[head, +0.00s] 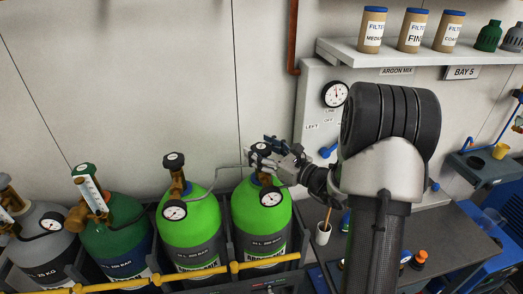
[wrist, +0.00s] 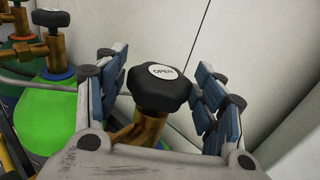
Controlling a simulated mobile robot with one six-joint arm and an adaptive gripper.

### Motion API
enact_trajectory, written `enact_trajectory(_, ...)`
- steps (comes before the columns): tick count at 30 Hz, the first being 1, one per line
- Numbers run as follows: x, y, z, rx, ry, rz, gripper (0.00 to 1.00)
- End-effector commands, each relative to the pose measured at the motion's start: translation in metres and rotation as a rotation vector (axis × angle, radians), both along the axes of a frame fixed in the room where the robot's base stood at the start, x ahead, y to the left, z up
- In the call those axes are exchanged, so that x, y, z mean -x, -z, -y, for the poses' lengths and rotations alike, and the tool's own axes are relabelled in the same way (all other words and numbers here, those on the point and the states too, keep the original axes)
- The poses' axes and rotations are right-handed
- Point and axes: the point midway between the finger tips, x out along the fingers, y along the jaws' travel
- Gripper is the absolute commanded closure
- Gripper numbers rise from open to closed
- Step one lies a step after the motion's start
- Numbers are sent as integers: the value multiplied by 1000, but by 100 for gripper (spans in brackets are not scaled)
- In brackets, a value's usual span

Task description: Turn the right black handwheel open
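The right black handwheel (wrist: 160,88), a knobbed cap with a white disc reading OPEN, sits on a brass valve in the wrist view. In the head view the right handwheel (head: 261,149) tops the right bright green cylinder (head: 262,212) and is partly hidden by my gripper. My gripper (wrist: 158,75) is open, one blue-padded finger on each side of the handwheel. A narrow gap shows at the left finger; whether the right finger touches is unclear. My gripper (head: 270,148) reaches in from the right in the head view. The left black handwheel (head: 174,160) stands on the neighbouring green cylinder.
A yellow rail (head: 265,261) runs in front of the cylinders. The wall (head: 120,80) is close behind them. A gauge panel (head: 315,95) and a shelf (head: 380,55) with filter cans are at the upper right. A dark bench (head: 445,240) stands at the lower right.

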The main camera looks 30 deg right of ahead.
Motion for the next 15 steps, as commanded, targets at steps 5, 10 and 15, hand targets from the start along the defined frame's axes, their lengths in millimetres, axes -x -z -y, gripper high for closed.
enact_trajectory(5, 0, 0, 0, 0, 0, 0, 52)
enact_trajectory(10, 0, 0, 0, 0, 0, 0, 64)
enact_trajectory(15, 0, 0, 0, 0, 0, 0, 75)
